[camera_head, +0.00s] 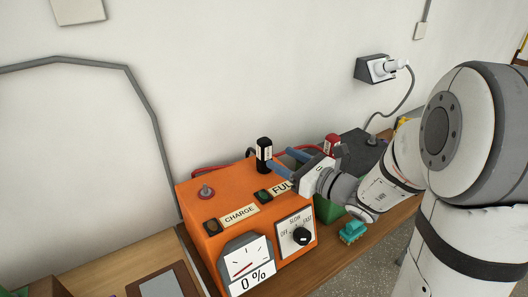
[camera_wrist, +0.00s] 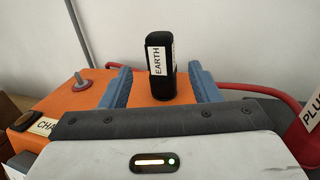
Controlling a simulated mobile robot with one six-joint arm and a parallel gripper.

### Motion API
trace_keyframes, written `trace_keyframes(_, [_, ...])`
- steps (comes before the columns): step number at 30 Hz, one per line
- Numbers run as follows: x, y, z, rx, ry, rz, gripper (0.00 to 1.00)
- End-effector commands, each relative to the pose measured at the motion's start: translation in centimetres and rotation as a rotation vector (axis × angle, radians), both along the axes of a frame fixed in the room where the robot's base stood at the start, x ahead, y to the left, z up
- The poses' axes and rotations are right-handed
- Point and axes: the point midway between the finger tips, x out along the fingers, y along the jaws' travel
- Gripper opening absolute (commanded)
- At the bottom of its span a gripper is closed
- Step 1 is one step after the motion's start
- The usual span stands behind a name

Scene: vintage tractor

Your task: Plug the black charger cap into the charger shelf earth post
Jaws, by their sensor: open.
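The black charger cap (camera_head: 264,153), labelled EARTH, stands upright at the back of the orange charger's top (camera_head: 225,205). It also shows upright in the wrist view (camera_wrist: 160,68). My gripper (camera_head: 283,159) is open, with its two blue fingers pointing at the cap from the right. In the wrist view the open fingers (camera_wrist: 160,75) flank the cap with a gap on each side. I cannot tell how far the cap lies between them. A bare metal post (camera_head: 206,191) with a reddish base stands at the left of the charger top; it also shows in the wrist view (camera_wrist: 83,84).
A red cap (camera_head: 332,143) and a dark box (camera_head: 362,150) are behind my gripper to the right. A red cable (camera_wrist: 240,87) runs behind the charger. A teal object (camera_head: 352,231) lies on the wooden bench. The wall (camera_head: 210,80) rises close behind.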

Motion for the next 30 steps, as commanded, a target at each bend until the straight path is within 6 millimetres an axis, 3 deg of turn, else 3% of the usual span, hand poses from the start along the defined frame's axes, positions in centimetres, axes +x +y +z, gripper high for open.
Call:
trace_keyframes(15, [4.3,4.9,-0.5,-0.003,0.000,0.004,0.56])
trace_keyframes(24, [4.6,5.2,-0.6,-0.003,-0.001,0.001,0.56])
trace_keyframes(30, [4.6,5.2,-0.6,-0.003,-0.001,0.001,0.40])
